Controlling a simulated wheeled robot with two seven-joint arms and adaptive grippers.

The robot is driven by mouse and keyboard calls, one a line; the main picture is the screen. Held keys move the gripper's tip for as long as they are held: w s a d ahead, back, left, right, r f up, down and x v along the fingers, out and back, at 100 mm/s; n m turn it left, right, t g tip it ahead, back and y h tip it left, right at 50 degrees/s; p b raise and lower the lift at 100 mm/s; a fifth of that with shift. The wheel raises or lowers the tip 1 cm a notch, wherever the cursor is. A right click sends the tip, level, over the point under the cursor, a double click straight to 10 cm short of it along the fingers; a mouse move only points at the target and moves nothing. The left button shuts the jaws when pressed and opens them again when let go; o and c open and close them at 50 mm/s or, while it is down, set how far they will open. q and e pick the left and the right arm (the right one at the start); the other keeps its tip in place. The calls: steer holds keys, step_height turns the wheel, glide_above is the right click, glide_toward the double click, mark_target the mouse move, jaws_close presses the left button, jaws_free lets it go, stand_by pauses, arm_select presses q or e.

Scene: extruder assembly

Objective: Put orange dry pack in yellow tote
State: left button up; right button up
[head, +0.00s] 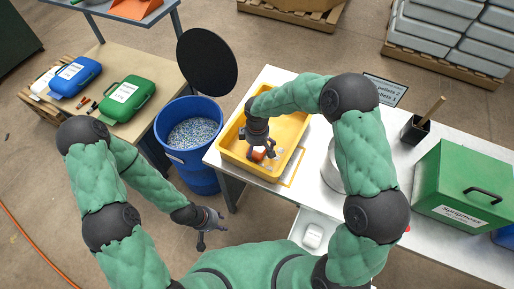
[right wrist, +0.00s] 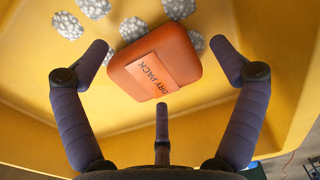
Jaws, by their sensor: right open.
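The orange dry pack (right wrist: 155,62), marked "DRY PACK", is in the yellow tote (right wrist: 38,100), among grey speckled lumps. In the head view the pack (head: 257,156) shows small and partly hidden under my right gripper (head: 260,151), inside the tote (head: 289,166). My right gripper's fingers (right wrist: 168,62) are spread wide on both sides of the pack, with visible gaps to it. Whether the pack rests fully on the tote floor is hard to tell. My left gripper (head: 209,237) hangs empty left of the table, its fingers apart.
A blue drum (head: 188,163) of pellets stands left of the tote, its black lid (head: 207,60) raised. A green box (head: 464,187) and a black holder (head: 414,129) stand on the white table's right. Blue (head: 75,75) and green (head: 127,98) cases lie on the left table.

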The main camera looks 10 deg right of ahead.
mark_target(257, 149)
step_height(257, 149, up, 12)
steer(key=p, duration=0.3)
steer(key=shift+r+p, duration=0.15)
steer(key=shift+p, duration=0.2)
